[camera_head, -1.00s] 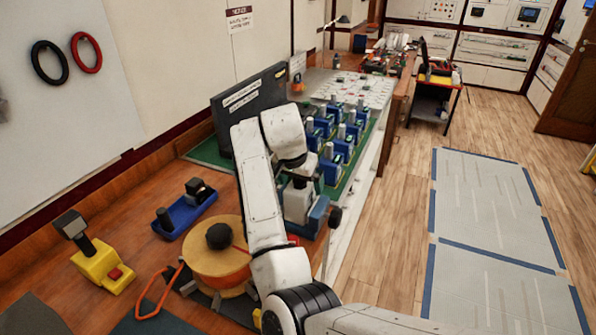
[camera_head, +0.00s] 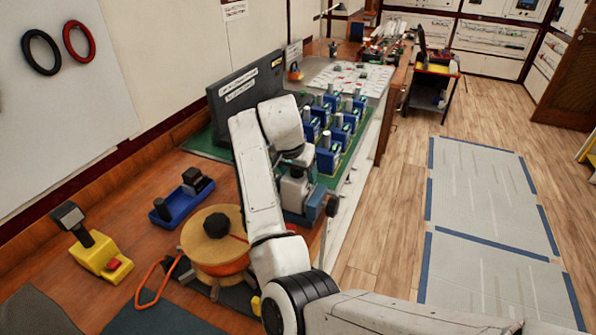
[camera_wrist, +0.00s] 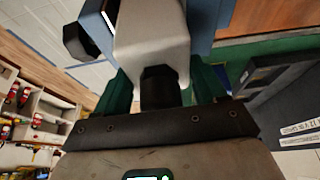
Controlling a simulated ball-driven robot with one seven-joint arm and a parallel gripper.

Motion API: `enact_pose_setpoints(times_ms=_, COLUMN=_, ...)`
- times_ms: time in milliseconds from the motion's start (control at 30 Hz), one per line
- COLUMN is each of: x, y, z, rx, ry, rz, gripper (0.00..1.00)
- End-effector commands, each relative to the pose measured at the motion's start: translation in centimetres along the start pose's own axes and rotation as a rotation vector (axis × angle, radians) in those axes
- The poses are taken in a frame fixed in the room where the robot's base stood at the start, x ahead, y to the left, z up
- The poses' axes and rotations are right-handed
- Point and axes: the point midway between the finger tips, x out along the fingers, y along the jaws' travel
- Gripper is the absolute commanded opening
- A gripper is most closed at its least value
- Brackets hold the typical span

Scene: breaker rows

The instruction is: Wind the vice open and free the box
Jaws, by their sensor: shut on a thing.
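The blue vice (camera_head: 313,208) stands at the right edge of the bench in the head view, with a dark handle knob (camera_head: 332,204) on its right side. A pale grey box (camera_head: 294,192) sits at the vice; whether the jaws touch it is hidden. In the wrist view the box (camera_wrist: 150,38) is close up, with the vice's blue body (camera_wrist: 205,22) beside it and the dark knob (camera_wrist: 78,42) at upper left. My gripper (camera_wrist: 162,92) is shut on the black stub (camera_wrist: 160,84) on the box. My arm hides part of the vice in the head view.
Rows of blue units (camera_head: 330,128) stand on a green mat behind the vice, near a dark sign panel (camera_head: 242,98). A wooden reel (camera_head: 214,240), blue tray (camera_head: 182,200) and yellow device (camera_head: 100,255) lie left of my arm. Floor on the right is open.

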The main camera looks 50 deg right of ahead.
Motion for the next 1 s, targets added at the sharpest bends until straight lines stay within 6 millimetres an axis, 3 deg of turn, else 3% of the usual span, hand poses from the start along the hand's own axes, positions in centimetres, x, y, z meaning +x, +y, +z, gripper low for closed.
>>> enact_pose_setpoints(times_ms=200, x=0.0, y=0.0, z=0.0, rx=0.000, ry=0.000, rz=-0.001, gripper=0.21)
enact_pose_setpoints(times_ms=233, x=0.0, y=0.0, z=0.0, rx=0.000, ry=0.000, rz=-0.001, gripper=0.72)
enact_pose_setpoints(times_ms=500, x=0.0, y=0.0, z=0.0, rx=0.000, ry=0.000, rz=0.000, gripper=0.98)
enact_pose_setpoints(times_ms=800, x=-0.2, y=0.0, z=0.0, rx=0.000, ry=0.001, rz=-0.001, gripper=1.00)
enact_pose_setpoints(times_ms=1000, x=-2.6, y=-0.1, z=-0.1, rx=0.002, ry=0.002, rz=-0.004, gripper=1.00)
